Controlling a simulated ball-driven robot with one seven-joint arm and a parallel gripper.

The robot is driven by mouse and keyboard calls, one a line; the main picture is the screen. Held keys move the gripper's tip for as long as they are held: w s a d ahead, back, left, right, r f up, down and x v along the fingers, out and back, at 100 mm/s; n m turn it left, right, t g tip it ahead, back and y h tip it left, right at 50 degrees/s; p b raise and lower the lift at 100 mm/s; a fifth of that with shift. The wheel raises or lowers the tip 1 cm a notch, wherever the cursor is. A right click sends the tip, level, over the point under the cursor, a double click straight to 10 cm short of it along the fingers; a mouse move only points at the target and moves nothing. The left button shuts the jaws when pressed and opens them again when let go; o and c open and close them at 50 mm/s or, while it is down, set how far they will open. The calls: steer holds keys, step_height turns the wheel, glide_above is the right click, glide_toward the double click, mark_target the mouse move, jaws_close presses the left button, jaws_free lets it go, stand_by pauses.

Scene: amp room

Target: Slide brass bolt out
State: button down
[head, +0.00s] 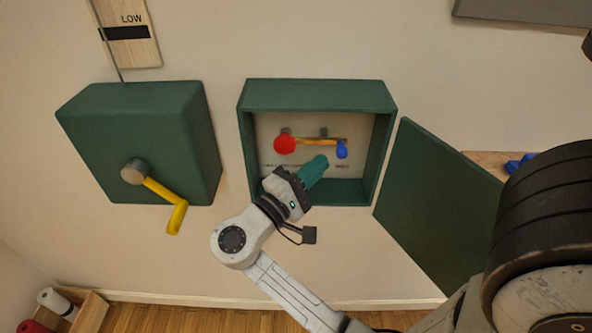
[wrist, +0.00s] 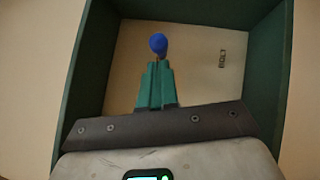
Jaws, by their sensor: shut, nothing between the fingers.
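The brass bolt (head: 318,140) lies level on the back panel inside an open green box (head: 317,95) in the head view. A red ball knob (head: 285,145) is at its left end and a blue knob (head: 341,149) hangs at its right end. The blue knob also shows in the wrist view (wrist: 158,44), just past my fingertips. My gripper (head: 322,161) reaches into the box from below, its teal fingers shut and empty, just below and left of the blue knob. I cannot tell whether they touch it. In the wrist view the bolt's bar is not clearly seen.
The box's green door (head: 437,205) hangs open at the right. A closed green box (head: 140,140) with a yellow crank (head: 165,192) is at the left, below a "LOW" gauge board (head: 130,32). A wooden crate (head: 88,311) stands at the lower left. The box walls surround my gripper.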

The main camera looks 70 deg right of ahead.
steer(key=shift+s+d+r, duration=0.15)
steer(key=shift+s+d, duration=0.1)
steer(key=shift+s, duration=0.35)
steer(key=s, duration=0.1)
steer(key=s+d, duration=0.1)
steer(key=s, duration=0.1)
steer(key=s+p, duration=0.1)
steer(key=shift+s+d, duration=0.2)
steer(key=shift+d, duration=0.05)
